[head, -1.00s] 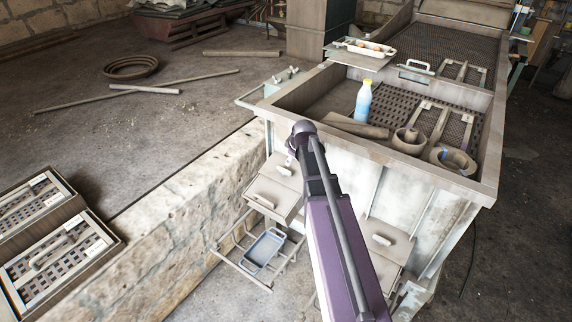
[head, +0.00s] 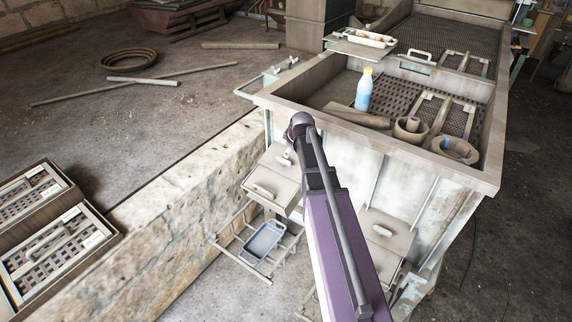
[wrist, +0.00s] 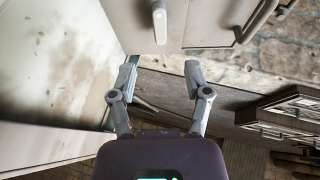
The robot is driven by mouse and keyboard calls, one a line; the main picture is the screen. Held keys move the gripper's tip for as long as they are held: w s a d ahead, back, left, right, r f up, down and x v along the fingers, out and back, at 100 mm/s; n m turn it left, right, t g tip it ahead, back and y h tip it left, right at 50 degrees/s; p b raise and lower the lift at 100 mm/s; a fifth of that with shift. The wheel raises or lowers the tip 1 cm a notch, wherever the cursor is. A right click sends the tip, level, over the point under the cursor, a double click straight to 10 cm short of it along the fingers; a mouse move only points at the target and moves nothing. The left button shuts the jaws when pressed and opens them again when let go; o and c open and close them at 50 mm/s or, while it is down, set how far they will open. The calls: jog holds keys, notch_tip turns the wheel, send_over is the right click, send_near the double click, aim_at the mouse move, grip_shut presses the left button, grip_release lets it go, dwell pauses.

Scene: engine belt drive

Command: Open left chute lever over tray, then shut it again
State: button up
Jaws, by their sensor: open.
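The left chute (head: 277,179) is a beige box on the front of the large bin, with a pale lever handle (head: 284,159) at its top and another handle (head: 263,190) on its front face. In the wrist view, a pale lever (wrist: 159,22) lies ahead of my gripper (wrist: 160,78), roughly in line with the gap between the fingers. My gripper is open and empty, and the fingers look apart from the lever. In the head view my arm hides most of the gripper. The blue-grey tray (head: 264,241) sits on a wire rack below the left chute.
A second chute (head: 384,236) is to the right, partly behind my arm. A stone wall (head: 185,195) runs to the left of the chutes. The bin above holds a blue bottle (head: 364,90) and bowls (head: 410,129). Slatted crates (head: 55,240) stand at the far left.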

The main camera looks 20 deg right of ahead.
aim_at(286, 161)
jog(key=shift+b+x, duration=4.6)
jog(key=shift+x, duration=0.9)
grip_shut()
